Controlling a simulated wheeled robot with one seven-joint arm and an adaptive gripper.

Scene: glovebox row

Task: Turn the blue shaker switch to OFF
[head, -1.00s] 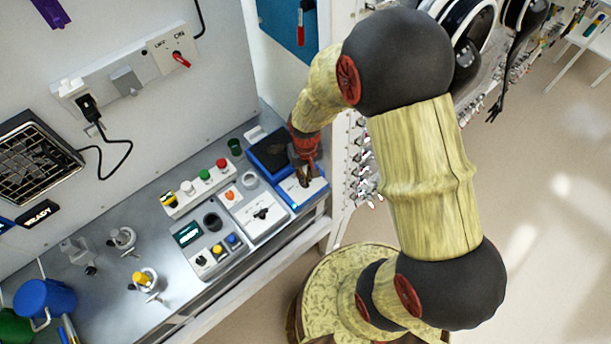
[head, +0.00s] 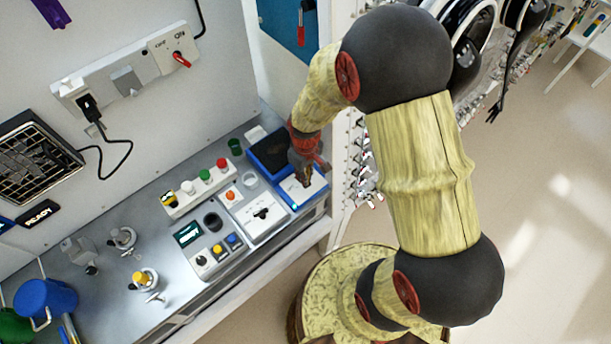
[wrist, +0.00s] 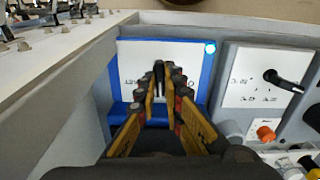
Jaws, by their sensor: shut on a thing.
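The blue shaker (head: 269,153) sits at the right end of the bench, with a blue frame, dark top and a white front panel. In the wrist view its white panel (wrist: 135,58) fills the middle, with a lit lamp (wrist: 210,48) at its upper right. My gripper (head: 307,181) is over this panel, and in the wrist view my gripper (wrist: 160,80) has its fingertips close together at the panel's middle. It is shut on the shaker switch (wrist: 159,68), which is mostly hidden between the fingers. Panel lettering is partly covered, so the switch position cannot be told.
A white unit with a black lever (head: 262,213) stands just left of the shaker; the lever also shows in the wrist view (wrist: 283,81). A box with coloured buttons (head: 217,249) and a wall switch with a red handle (head: 181,60) are farther left. Clear floor lies right.

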